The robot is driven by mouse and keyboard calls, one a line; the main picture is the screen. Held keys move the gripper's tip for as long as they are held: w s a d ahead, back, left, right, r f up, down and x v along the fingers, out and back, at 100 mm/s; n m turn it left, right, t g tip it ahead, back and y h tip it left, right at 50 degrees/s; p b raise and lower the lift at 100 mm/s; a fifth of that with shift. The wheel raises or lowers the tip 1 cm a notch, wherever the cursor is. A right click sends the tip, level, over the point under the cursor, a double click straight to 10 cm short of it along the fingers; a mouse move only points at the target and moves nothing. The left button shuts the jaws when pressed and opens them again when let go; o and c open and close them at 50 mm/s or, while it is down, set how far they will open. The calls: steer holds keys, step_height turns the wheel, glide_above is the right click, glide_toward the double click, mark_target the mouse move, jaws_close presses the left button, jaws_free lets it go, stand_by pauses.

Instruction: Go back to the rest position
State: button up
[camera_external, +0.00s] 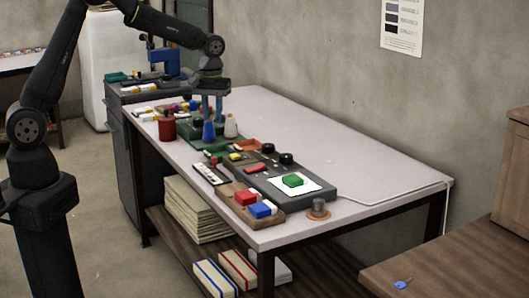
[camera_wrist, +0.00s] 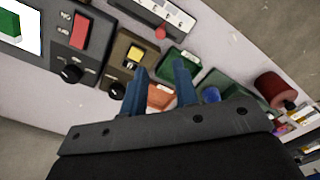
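A small green folded cloth or block (camera_external: 293,180) lies on a white square (camera_external: 312,189) on a dark panel at the table's front. Its edge also shows at the top left of the wrist view (camera_wrist: 9,24). My gripper (camera_external: 212,119) hangs fingers-down over the cluttered back-left part of the table, well away from the green piece. In the wrist view my gripper's two blue fingers (camera_wrist: 160,76) stand apart with nothing held between them. An orange tray (camera_wrist: 161,97) shows behind and between the fingers.
The dark panel (camera_external: 330,196) carries black knobs. Red and blue blocks (camera_external: 260,209) lie at the front. The table's right side (camera_external: 340,140) is clear.

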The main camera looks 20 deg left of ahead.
step_height(320, 180, down, 14)
steer(key=shift+s+f, duration=0.1)
steer(key=shift+s+d, duration=0.1)
steer(key=shift+d, duration=0.1)
steer(key=o, duration=1.4)
steer(key=shift+r, duration=0.4)
steer(key=shift+o, duration=1)
step_height(320, 180, up, 8)
steer(key=w+n, duration=0.1)
steer(key=n, duration=0.2)
steer(key=shift+d+n, duration=0.3)
steer(key=shift+n, duration=0.1)
step_height(320, 180, up, 10)
steer(key=n, duration=0.5)
glide_above(215, 158)
step_height(215, 158, down, 10)
steer(key=shift+w+a, duration=0.3)
steer(key=shift+r, duration=0.15)
